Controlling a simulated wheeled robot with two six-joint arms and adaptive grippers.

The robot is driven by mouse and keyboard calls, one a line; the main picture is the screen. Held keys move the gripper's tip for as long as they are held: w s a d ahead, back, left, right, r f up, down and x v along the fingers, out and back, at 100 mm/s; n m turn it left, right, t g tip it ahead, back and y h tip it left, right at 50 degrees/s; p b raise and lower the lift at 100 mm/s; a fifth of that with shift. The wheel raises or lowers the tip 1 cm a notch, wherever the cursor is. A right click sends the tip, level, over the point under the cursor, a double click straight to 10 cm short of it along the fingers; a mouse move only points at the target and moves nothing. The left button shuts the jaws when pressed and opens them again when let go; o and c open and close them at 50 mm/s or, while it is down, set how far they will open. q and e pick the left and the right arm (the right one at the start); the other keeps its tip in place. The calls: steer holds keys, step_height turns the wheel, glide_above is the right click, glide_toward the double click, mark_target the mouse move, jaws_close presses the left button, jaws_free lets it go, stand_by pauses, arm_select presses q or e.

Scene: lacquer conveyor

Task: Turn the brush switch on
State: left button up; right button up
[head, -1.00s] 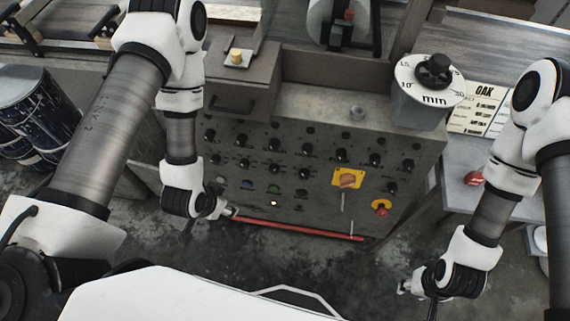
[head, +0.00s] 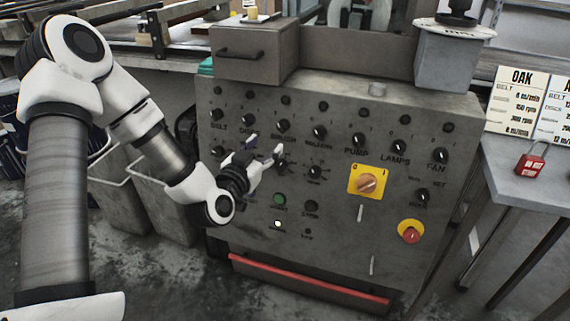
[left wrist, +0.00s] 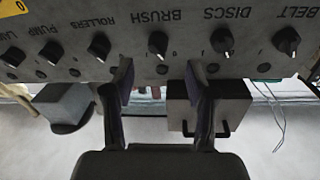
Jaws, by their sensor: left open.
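The brush switch (head: 283,126) is a small black rotary knob above the word BRUSH on the grey control panel (head: 330,205). In the left wrist view the panel is upside down, and the brush knob (left wrist: 157,45) lies ahead of the gap between my fingers. My left gripper (head: 265,146) is open and empty, in front of the panel and slightly below and left of that knob. In the left wrist view its two fingers (left wrist: 160,82) straddle the knob's line without touching it. My right gripper is out of view.
The discs knob (head: 246,119) and rollers knob (head: 319,132) flank the brush knob closely. Lower right are a yellow-plated orange switch (head: 367,182) and a red stop button (head: 411,233). A drawer box (head: 252,55) juts out above. A red bar (head: 310,282) runs along the bottom.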

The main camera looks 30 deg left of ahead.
mark_target(279, 129)
arm_select(q)
steer(key=w, duration=0.7)
steer(key=shift+w+a+r+b, duration=0.25)
steer(key=shift+a+r+b, duration=0.1)
steer(key=shift+a+b, duration=0.05)
jaws_close()
